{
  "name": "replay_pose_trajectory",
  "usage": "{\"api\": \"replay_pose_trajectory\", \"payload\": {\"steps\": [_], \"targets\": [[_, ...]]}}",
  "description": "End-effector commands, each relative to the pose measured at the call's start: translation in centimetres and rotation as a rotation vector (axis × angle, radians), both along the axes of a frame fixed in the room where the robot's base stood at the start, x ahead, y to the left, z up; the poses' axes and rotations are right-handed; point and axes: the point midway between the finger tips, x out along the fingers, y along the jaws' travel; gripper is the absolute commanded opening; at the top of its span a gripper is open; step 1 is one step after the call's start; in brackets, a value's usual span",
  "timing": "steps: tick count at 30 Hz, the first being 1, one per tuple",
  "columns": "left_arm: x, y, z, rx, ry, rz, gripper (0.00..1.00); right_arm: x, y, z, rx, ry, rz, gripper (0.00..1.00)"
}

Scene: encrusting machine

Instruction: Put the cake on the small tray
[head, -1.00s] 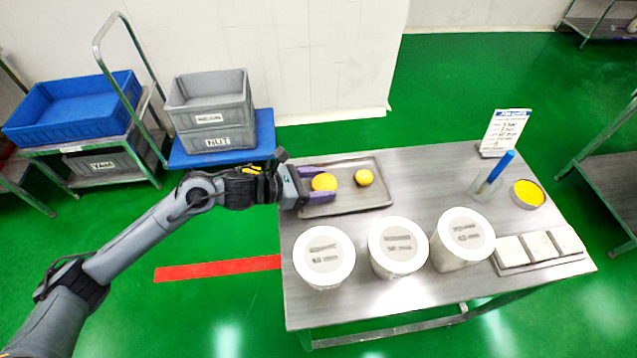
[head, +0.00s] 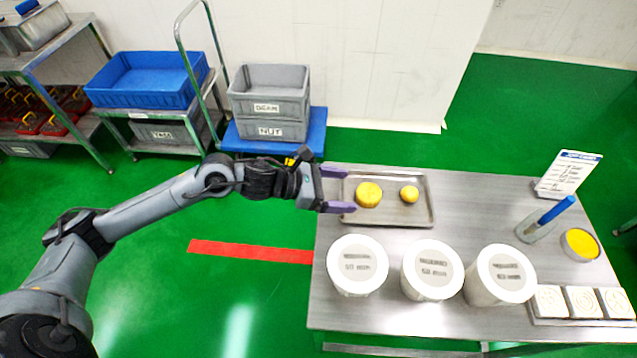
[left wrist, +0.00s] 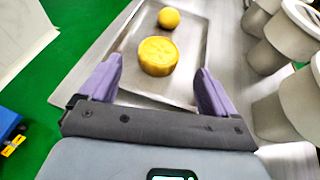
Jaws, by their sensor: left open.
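The small tray (head: 420,218) is a shallow grey metal tray at the table's left end. A flat, round yellow cake (head: 368,195) lies in its left half. A smaller yellow ball (head: 409,194) sits to the right of the cake, apart from it. My left gripper (head: 345,191) is open and empty at the tray's left edge, its purple fingers pointing toward the cake. In the left wrist view the cake (left wrist: 158,56) lies ahead of the open fingers (left wrist: 158,85), with the ball (left wrist: 168,18) beyond it. My right gripper is not seen.
Several white lidded canisters (head: 431,270) stand in a row in front of the tray. A holder with a blue-handled tool (head: 545,220), a yellow-filled bowl (head: 580,245), a sign (head: 568,175) and white moulds (head: 584,302) are at the right. The table's middle back is clear.

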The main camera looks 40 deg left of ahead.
Motion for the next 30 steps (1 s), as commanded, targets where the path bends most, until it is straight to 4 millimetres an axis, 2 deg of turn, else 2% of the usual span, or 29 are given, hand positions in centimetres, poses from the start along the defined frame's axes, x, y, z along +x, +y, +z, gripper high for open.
{"api": "replay_pose_trajectory", "payload": {"steps": [1,5,12,30], "targets": [[-0.7,0.9,0.3,0.005,0.002,0.001,0.91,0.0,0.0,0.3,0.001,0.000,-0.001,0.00],[-2.2,2.1,1.2,0.004,0.002,-0.002,0.91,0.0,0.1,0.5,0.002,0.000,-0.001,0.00],[-3.4,3.6,1.9,0.001,0.001,0.002,0.91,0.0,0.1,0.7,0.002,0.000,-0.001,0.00],[-3.8,3.9,2.2,-0.001,-0.001,0.000,0.91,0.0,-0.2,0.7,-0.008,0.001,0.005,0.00]]}}
